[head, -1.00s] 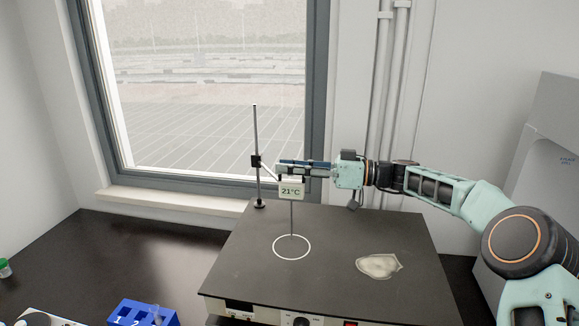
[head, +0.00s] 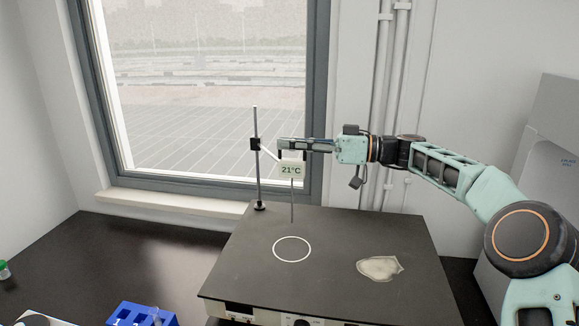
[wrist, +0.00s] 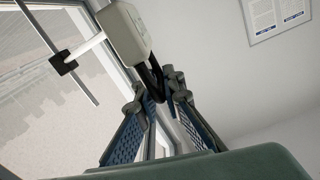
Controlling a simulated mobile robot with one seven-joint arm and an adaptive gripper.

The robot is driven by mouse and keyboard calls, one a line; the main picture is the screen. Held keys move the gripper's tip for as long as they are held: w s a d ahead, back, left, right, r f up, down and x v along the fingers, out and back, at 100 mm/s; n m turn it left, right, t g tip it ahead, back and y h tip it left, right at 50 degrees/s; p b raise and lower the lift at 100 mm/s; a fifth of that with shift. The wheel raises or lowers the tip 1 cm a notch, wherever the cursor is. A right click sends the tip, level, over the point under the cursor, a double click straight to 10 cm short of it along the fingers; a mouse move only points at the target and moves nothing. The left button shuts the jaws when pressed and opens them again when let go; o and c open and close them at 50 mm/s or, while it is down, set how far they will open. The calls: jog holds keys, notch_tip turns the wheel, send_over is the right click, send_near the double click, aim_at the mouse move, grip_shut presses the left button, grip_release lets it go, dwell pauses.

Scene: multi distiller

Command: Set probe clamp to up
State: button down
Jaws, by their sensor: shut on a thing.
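The probe clamp (head: 255,144) is a small black block on a thin upright rod (head: 257,180) at the back left of the hotplate. A light arm joins it to the probe's display box (head: 291,169), which reads 21°C. The thin probe (head: 292,205) hangs down from the box, its tip above the white ring on the plate. In the wrist view my fingers (wrist: 160,88) close on a dark part (wrist: 150,75) beside the box (wrist: 124,32); the clamp (wrist: 63,62) is beyond.
The black hotplate (head: 335,275) carries a white ring (head: 291,249) and a pale irregular patch (head: 380,268). A blue rack (head: 140,315) stands at the front left. The window (head: 205,90) is behind the rod.

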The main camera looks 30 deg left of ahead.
notch_tip(320, 180, up, 7)
jog(key=shift+r+p, duration=0.2)
jog(key=shift+p, duration=0.65)
jog(key=c, duration=2.1)
grip_release()
jog(key=shift+s, duration=0.15)
jog(key=shift+f, duration=0.1)
jog(key=v, duration=1.2)
